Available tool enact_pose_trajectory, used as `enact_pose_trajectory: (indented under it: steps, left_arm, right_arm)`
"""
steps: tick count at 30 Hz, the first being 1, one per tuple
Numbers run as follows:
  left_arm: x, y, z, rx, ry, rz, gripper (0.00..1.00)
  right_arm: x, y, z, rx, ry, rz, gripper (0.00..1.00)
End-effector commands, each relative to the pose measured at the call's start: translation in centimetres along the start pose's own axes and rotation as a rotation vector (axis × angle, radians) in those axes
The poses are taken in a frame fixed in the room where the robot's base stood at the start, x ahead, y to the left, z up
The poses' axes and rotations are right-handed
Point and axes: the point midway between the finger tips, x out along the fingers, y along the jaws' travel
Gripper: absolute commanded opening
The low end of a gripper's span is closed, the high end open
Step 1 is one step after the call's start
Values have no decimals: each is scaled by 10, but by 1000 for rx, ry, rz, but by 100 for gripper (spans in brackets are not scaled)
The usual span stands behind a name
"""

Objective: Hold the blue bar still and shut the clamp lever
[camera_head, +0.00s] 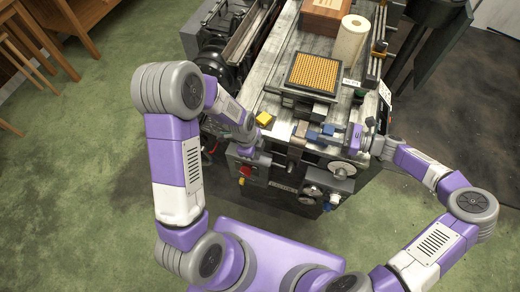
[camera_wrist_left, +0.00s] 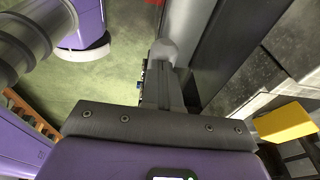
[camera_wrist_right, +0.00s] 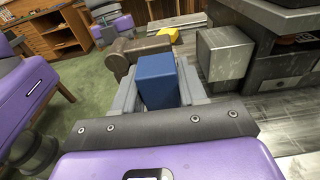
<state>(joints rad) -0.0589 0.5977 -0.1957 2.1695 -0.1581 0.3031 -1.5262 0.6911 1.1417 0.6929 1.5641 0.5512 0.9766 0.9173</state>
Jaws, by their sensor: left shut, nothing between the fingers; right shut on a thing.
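The blue bar (camera_head: 328,130) sits at the front right of the machine top. My right gripper (camera_head: 338,136) reaches it from the right. In the right wrist view the blue bar (camera_wrist_right: 157,80) stands between the two grey fingers, which are shut on it. My left gripper (camera_wrist_left: 163,52) is shut and empty at the machine's front left. A yellow block (camera_head: 264,119), perhaps the clamp lever's handle, is close beside it. This yellow block is at the right edge of the left wrist view (camera_wrist_left: 285,122), apart from the fingers. The rest of the lever is not clear.
A tray of yellow type (camera_head: 315,73) stands on the machine top (camera_head: 268,100) behind the bar. A paper roll (camera_head: 350,40) and a wooden box (camera_head: 326,15) are further back. A control box with a red knob (camera_head: 246,170) is at the front left. Green floor lies left.

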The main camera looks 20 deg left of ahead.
Motion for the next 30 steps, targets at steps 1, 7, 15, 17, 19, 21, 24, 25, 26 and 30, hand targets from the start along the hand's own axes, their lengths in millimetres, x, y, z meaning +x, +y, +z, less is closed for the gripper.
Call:
enact_pose_trajectory:
  steps: [1,7,15,17,19,21,24,25,26,30]
  left_arm:
    - [0,0,0,0,0,0,0]
    - [-8,0,-2,1,1,-4,0]
    - [-55,4,-3,-4,1,-8,0]
    - [-68,4,0,-3,0,-8,0]
    - [-84,4,4,-3,0,-7,0]
    - [-98,4,8,-2,0,-7,0]
    - [-115,4,12,-2,0,-6,0]
    - [-119,5,13,-1,0,-4,0]
    - [-122,5,14,-1,0,-4,0]
    - [-133,5,17,-1,0,-2,0]
  right_arm:
    - [0,0,0,0,0,0,10]
    - [0,0,0,0,0,0,10]
    - [0,0,0,0,0,0,10]
    - [0,0,0,0,0,0,10]
    - [0,0,0,0,0,0,10]
    - [0,0,0,0,0,0,10]
    - [0,0,0,0,0,0,10]
    - [0,0,0,0,0,0,10]
    - [0,0,0,0,0,0,10]
    - [0,0,0,0,0,0,10]
